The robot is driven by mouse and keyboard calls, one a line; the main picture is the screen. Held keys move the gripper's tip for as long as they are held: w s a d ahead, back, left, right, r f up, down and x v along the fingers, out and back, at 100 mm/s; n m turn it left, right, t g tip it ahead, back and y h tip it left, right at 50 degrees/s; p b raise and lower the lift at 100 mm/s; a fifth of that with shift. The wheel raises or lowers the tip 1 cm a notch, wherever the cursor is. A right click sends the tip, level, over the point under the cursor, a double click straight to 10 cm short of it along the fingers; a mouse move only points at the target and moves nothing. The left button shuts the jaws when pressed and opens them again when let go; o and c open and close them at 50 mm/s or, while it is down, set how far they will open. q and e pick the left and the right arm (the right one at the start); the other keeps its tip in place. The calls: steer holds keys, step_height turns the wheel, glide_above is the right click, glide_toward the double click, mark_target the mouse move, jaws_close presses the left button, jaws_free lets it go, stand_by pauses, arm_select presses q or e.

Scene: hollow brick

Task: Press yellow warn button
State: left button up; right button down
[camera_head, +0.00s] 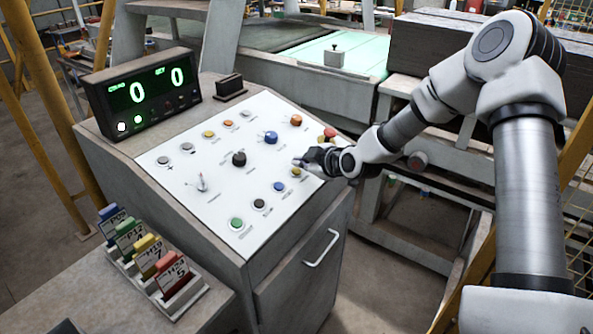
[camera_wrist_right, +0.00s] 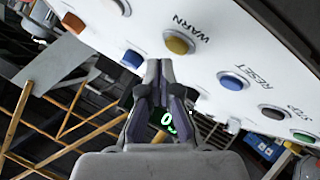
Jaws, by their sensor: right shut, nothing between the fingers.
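The yellow warn button (camera_wrist_right: 179,43) shows in the right wrist view, with the label WARN printed beside it on the white panel. In the head view the yellow button (camera_head: 296,172) is at the right end of the panel's front row. My right gripper (camera_head: 299,162) is shut and empty, its tip just beyond that button over the panel. In the wrist view the fingertips (camera_wrist_right: 159,64) point at the panel just left of and below the button; I cannot tell the exact gap. My left gripper is not in view.
A blue reset button (camera_head: 280,186), a black one (camera_head: 259,204) and a green one (camera_head: 236,223) share the row. A blue knob (camera_head: 270,137) and a red button (camera_head: 330,133) are close by. A counter display (camera_head: 143,92) stands at the back left.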

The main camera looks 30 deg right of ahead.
steer(key=shift+w+f+b, duration=0.1)
steer(key=shift+f+b, duration=0.2)
steer(key=shift+f, duration=0.1)
steer(key=shift+a+f+b, duration=0.1)
steer(key=shift+f+b, duration=0.2)
steer(key=shift+f, duration=0.05)
stand_by(0.5)
stand_by(0.3)
steer(key=shift+r+p, duration=0.8)
steer(key=shift+p, duration=0.1)
steer(key=r+p, duration=0.1)
steer(key=p, duration=0.1)
steer(key=s+r+p, duration=0.1)
steer(key=r, duration=0.1)
steer(key=r+p, duration=0.1)
steer(key=p, duration=0.1)
steer(key=shift+s+d+r+p, duration=0.3)
steer(key=shift+d+r+p, duration=0.05)
steer(key=shift+d, duration=0.05)
